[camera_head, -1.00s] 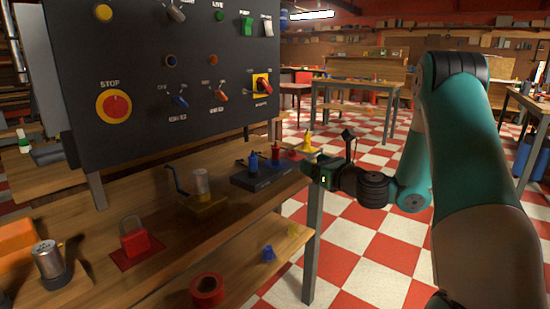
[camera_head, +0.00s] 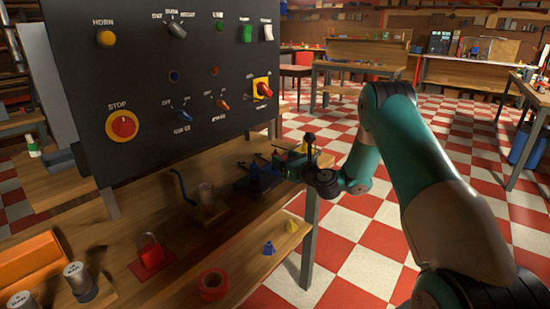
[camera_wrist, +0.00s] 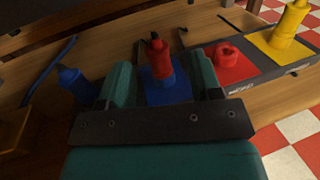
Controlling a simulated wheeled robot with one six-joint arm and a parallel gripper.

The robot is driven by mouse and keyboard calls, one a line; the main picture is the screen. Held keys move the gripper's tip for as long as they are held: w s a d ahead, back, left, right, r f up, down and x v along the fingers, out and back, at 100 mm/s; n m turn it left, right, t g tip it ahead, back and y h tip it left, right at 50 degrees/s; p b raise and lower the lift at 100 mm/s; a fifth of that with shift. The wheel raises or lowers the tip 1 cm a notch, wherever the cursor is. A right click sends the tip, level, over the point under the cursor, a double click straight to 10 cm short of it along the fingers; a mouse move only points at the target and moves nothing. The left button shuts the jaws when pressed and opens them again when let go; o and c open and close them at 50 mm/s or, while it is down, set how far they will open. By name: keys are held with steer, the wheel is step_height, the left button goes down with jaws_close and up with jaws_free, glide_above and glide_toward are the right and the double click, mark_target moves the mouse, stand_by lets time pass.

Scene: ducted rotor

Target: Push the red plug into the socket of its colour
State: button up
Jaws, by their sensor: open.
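In the wrist view the red plug (camera_wrist: 161,60), with a dark tip, stands between the two teal fingers of my gripper (camera_wrist: 160,78). The jaws are open, one finger on each side of it. The plug appears over a blue square base (camera_wrist: 167,90); its lower end is partly hidden, so I cannot tell how it sits. A red square socket (camera_wrist: 230,62) with a round collar lies to the right, empty.
A blue plug (camera_wrist: 77,84) stands left of my gripper. A yellow plug (camera_wrist: 291,20) stands on a yellow base beyond the red socket. A dark control panel (camera_head: 170,80) rises over the bench. A red padlock (camera_head: 151,256) and a tape roll (camera_head: 212,285) are nearer.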

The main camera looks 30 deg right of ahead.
steer(key=w, duration=0.3)
steer(key=w+p, duration=0.1)
steer(key=w, duration=0.1)
steer(key=shift+a+f, duration=0.25)
steer(key=shift+a, duration=0.15)
steer(key=c, duration=1)
steer(key=shift+r, duration=0.15)
step_height(320, 180, up, 20)
steer(key=p, duration=0.2)
